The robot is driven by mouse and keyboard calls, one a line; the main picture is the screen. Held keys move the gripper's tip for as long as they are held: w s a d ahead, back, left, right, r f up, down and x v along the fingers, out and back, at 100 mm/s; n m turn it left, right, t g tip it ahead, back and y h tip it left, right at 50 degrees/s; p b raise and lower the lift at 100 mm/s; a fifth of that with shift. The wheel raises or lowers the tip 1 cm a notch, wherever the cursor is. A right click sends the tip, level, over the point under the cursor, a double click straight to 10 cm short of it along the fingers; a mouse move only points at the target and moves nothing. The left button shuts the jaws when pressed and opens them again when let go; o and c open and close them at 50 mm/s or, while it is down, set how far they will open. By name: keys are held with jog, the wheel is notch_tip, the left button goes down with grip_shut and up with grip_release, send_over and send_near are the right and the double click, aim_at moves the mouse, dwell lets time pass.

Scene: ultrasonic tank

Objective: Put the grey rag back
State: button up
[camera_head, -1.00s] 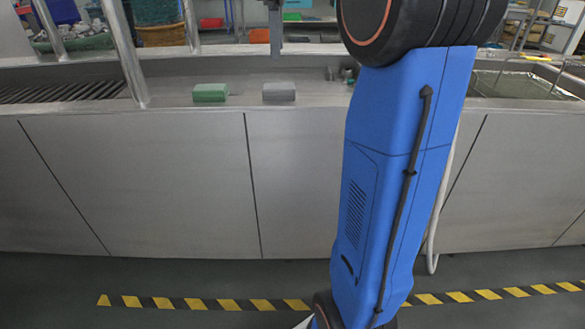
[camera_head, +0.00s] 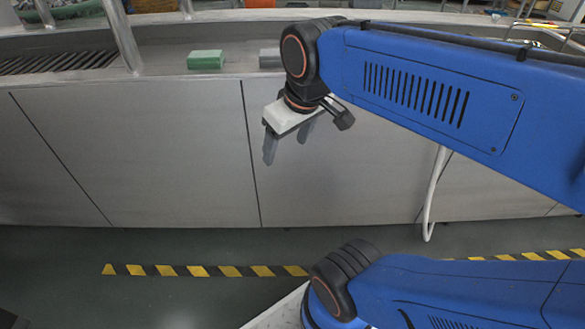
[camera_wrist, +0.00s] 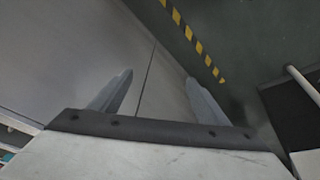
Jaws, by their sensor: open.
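A grey folded block, which looks like the grey rag (camera_head: 269,58), lies on the steel ledge near its front edge in the head view. My arm hides its right part. My gripper (camera_head: 287,150) is open and empty, pointing down in front of the steel front panel, below and a little to the right of the rag and apart from it. In the wrist view my gripper (camera_wrist: 155,95) shows two spread fingers with only panel and floor between them. The rag is not in the wrist view.
A green block (camera_head: 206,60) lies on the ledge left of the rag. A metal post (camera_head: 121,38) and a dark grille (camera_head: 55,62) are further left. A white hose (camera_head: 431,195) hangs down the panel. Striped tape (camera_head: 200,271) marks the floor.

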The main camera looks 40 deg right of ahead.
jog(key=shift+m+t, duration=0.3)
jog(key=shift+m, duration=0.4)
jog(key=s+f, duration=0.2)
jog(key=f, duration=0.1)
jog(key=s+f, duration=0.1)
jog(key=shift+s+a+f, duration=0.15)
jog(key=shift+a+f, duration=0.25)
